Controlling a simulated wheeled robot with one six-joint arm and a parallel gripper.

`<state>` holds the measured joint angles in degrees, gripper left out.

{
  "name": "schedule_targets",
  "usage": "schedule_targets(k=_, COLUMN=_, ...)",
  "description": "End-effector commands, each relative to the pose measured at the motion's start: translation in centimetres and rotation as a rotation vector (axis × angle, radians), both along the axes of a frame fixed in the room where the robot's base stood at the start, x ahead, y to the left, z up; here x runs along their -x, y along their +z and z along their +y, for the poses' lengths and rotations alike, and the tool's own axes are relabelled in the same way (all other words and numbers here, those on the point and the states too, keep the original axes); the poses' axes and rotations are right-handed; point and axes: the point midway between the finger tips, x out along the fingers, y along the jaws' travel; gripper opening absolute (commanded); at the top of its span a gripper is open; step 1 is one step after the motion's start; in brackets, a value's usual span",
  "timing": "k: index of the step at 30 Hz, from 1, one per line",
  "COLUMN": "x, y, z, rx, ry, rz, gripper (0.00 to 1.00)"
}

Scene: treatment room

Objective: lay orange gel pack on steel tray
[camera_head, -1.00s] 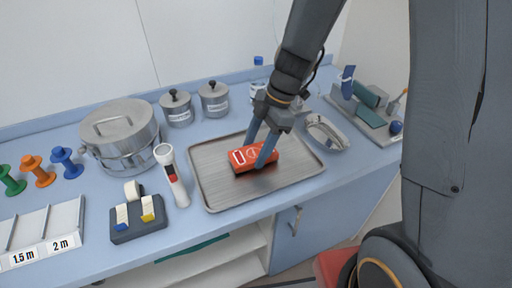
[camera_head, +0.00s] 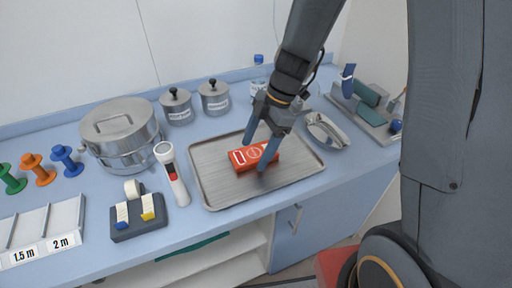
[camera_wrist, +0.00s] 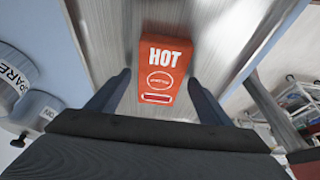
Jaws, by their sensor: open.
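The orange gel pack (camera_head: 254,156) lies flat on the steel tray (camera_head: 215,187), near its middle. In the wrist view the pack (camera_wrist: 162,68) shows the word HOT and lies between and beyond my fingertips. My gripper (camera_head: 256,150) is open, its blue fingers pointing down just above and around the pack, with a gap between finger and pack visible in the wrist view (camera_wrist: 160,85). The tray's bare metal (camera_wrist: 208,35) shows beside the pack. Whether a fingertip still touches the pack is unclear in the head view.
A large steel pot (camera_head: 120,135) and two lidded canisters (camera_head: 214,98) stand behind. A kidney dish (camera_head: 326,131) sits right of the tray.

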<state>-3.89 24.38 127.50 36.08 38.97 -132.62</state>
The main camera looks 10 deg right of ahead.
Motion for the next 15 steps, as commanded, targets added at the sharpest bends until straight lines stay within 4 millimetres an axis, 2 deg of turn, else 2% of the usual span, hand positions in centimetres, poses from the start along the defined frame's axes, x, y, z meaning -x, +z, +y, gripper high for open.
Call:
schedule_targets(k=5, x=-0.4, y=1.9, z=-0.7, rx=-0.001, ry=-0.001, rz=-0.006, gripper=0.73)
schedule_targets(k=15, x=-1.2, y=8.1, z=-3.2, rx=-0.001, ry=-0.002, rz=-0.006, gripper=0.73)
